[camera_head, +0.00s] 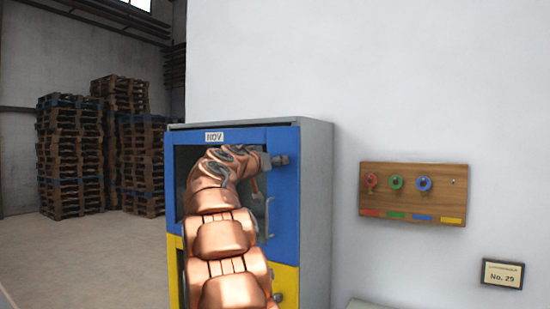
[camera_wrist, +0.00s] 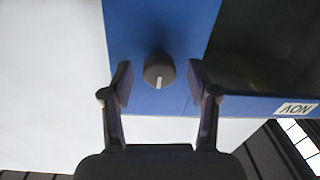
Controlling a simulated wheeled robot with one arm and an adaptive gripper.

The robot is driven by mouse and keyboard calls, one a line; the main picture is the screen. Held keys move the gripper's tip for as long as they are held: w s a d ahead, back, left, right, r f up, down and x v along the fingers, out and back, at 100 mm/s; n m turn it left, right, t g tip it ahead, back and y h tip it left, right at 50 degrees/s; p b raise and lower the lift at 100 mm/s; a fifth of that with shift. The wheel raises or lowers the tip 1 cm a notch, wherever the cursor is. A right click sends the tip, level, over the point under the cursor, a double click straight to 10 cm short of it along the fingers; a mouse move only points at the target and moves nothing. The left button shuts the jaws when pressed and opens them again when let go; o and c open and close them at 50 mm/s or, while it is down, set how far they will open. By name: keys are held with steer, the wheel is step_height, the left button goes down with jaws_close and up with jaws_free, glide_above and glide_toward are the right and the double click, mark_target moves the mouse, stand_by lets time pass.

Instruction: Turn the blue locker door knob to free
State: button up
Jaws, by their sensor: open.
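The blue locker door (camera_head: 285,200) is the upper door of a grey locker, with a dark window and a bar handle (camera_head: 268,217). In the wrist view its round dark knob (camera_wrist: 157,66) sits on the blue door frame (camera_wrist: 130,35), with a white mark pointing down in that upside-down picture. My gripper (camera_wrist: 160,76) is open, one finger on each side of the knob, with a visible gap on both sides. In the head view my copper arm covers much of the door and reaches its upper right corner, where knob and fingers are hard to tell apart.
A yellow door (camera_head: 287,278) is below the blue one. A NOV label (camera_head: 214,137) is at the locker top. A wooden board (camera_head: 413,193) with coloured rings on pegs and a No. 29 sign (camera_head: 502,274) hang on the right wall. Pallet stacks (camera_head: 70,155) stand far left.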

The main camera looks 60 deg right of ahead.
steer(key=shift+d, duration=0.4)
jaws_close()
